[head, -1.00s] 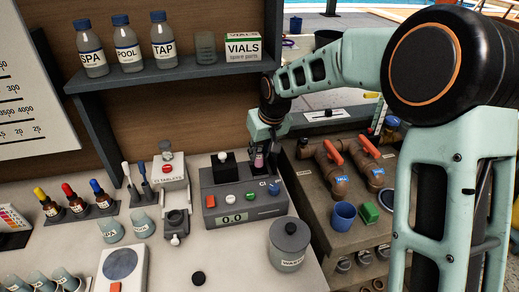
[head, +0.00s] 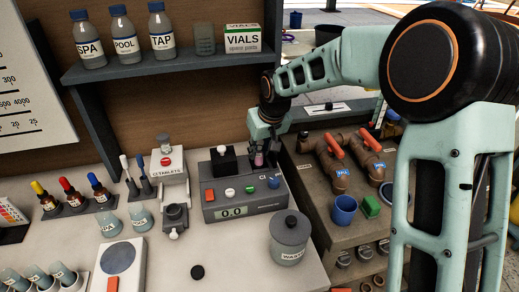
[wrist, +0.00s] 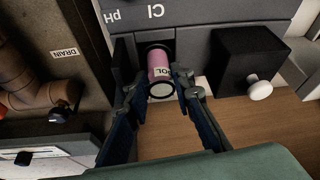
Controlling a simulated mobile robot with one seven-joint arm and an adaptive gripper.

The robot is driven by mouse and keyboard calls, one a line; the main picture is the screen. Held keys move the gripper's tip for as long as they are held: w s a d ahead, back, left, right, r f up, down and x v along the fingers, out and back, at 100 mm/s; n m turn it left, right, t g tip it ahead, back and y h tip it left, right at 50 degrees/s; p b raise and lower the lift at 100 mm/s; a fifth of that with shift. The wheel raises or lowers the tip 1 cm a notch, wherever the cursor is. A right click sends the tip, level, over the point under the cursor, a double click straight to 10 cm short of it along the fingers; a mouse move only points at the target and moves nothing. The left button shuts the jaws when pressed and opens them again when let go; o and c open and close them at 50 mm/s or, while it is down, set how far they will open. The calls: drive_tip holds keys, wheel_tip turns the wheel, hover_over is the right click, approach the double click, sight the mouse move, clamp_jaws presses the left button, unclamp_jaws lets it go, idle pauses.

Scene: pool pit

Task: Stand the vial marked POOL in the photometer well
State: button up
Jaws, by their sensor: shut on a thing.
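The vial marked POOL (wrist: 160,68) holds pink liquid, and part of its label shows in the wrist view. In the head view the vial (head: 258,159) is a small pink shape under my gripper (head: 262,146). My gripper (wrist: 156,80) is shut on the vial, one finger on each side. The vial is at the right back part of the grey photometer (head: 245,200), whose display reads 0.0. In the wrist view its far end is at a dark square recess beside the Cl marking. I cannot tell how deep it sits; the well itself is mostly hidden.
A black block with a white knob (head: 223,160) stands on the photometer, left of the vial. A lidded waste jar (head: 289,238) stands in front. Brown pipes with red handles (head: 340,165) are to the right. A shelf with bottles (head: 160,66) hangs above.

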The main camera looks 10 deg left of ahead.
drive_tip(key=shift+f+b, duration=0.3)
drive_tip(key=shift+f, duration=0.2)
drive_tip(key=shift+f+b, duration=0.7)
drive_tip(key=shift+f, duration=0.2)
drive_tip(key=shift+s, duration=0.1)
